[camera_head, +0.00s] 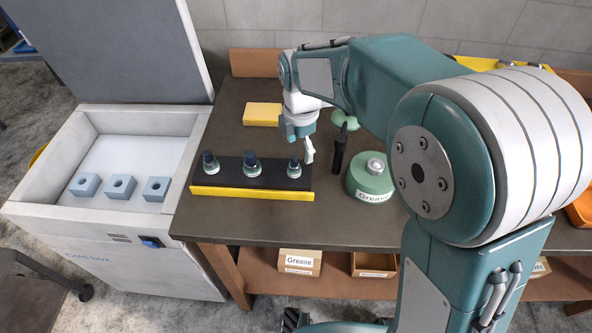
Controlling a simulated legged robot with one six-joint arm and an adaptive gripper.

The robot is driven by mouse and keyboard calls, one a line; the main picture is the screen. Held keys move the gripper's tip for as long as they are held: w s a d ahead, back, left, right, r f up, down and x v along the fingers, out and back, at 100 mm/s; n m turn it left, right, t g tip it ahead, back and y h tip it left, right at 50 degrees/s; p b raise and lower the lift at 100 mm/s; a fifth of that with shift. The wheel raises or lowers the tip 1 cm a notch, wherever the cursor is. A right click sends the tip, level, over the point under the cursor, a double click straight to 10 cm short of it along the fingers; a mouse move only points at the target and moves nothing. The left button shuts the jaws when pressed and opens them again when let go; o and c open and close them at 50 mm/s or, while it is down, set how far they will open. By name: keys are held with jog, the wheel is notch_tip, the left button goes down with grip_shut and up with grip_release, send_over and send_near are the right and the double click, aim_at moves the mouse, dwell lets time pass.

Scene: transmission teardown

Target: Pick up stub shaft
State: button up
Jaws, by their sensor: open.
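Several dark-topped shafts with pale lower collars stand upright in a black rack with a yellow front edge (250,192) on the bench. They are a left shaft (210,162), a middle shaft (252,165) and a right shaft (294,167). I cannot tell from this view which one is the stub shaft. My gripper (306,153) is above and just beside the right shaft, near the rack's right end. It is open, pointing down, and holds nothing that I can see. Whether a finger touches the right shaft cannot be told.
A green grease tin (370,180) and a dark upright tool (340,148) stand right of the rack. A yellow block (262,114) lies behind. An open cold box (105,215) with blue-grey bored blocks (120,186) stands left. Bare bench top (270,227) lies in front.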

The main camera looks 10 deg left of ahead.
aim_at(289, 163)
jog(key=shift+d+f, duration=0.25)
jog(key=shift+f, duration=0.1)
jog(key=a+f, duration=0.2)
jog(key=f, duration=0.1)
jog(key=a+f, duration=0.1)
jog(key=f, duration=0.1)
jog(key=shift+s+f, duration=0.1)
jog(key=shift+f, duration=0.15)
jog(key=shift+d+r, duration=0.1)
jog(key=shift+d, duration=0.9)
jog(key=shift+c, duration=0.3)
jog(key=c, duration=1)
jog(key=shift+a, duration=0.15)
grip_shut()
jog(key=shift+s+a, duration=0.1)
jog(key=shift+a, duration=0.2)
